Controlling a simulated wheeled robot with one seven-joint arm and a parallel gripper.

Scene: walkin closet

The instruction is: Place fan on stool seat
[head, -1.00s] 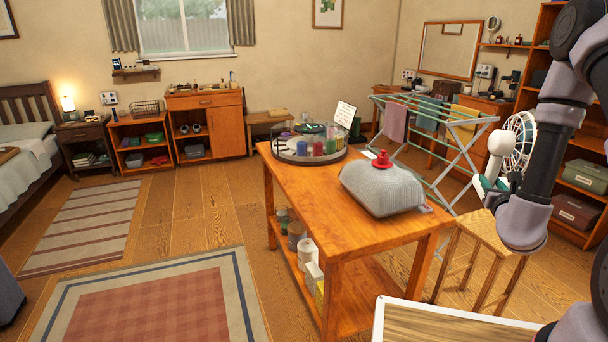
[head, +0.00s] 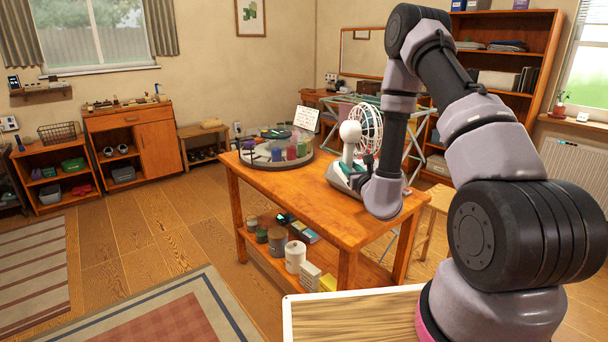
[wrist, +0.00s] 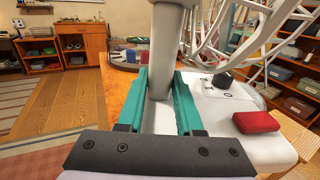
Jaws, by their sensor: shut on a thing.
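The fan (head: 369,128) has a white round cage, a white motor housing and a white neck. My gripper (wrist: 160,85) is shut on the fan's neck, with a teal finger on each side. In the wrist view, the fan's white base (wrist: 235,110) carries a red button and a black knob. In the head view, the fan is upright over the right end of the wooden table; I cannot tell if its base touches anything. The light wood stool (head: 440,200) stands beyond the table's right end, partly hidden by my arm; its seat edge also shows in the wrist view (wrist: 300,136).
The wooden table (head: 290,192) bears a round tray (head: 247,156) of jars at its far left. A grey ribbed item seen earlier on it is mostly or wholly hidden now. A drying rack (head: 420,140) stands behind. Open floor lies left of the table.

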